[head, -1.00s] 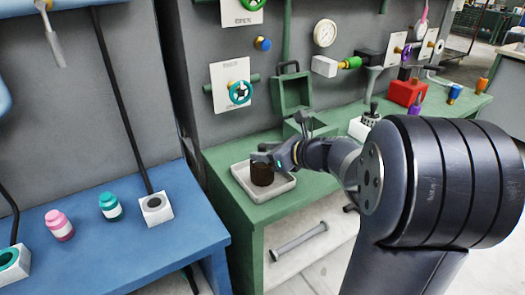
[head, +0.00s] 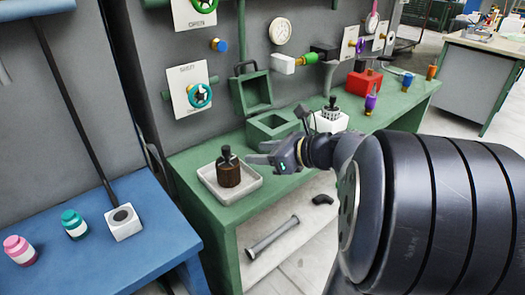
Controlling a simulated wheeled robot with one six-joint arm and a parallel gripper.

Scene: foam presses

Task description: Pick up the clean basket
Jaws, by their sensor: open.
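The clean basket (head: 331,121) looks to be the white, slotted one with a black handle on top. It stands upright on the green bench, behind and to the right of my gripper. My gripper (head: 254,154) is open and empty, pointing left above the bench. It is just right of a dark brown basket (head: 229,175), which stands upright with its black handle free in a pale tray (head: 250,189). My gripper does not appear to touch either basket.
A green open box (head: 274,127) with its lid raised sits behind my gripper, left of the white basket. A red block (head: 364,82) and several coloured fittings stand farther right. A blue bench (head: 152,245) with pink and teal jars is at left.

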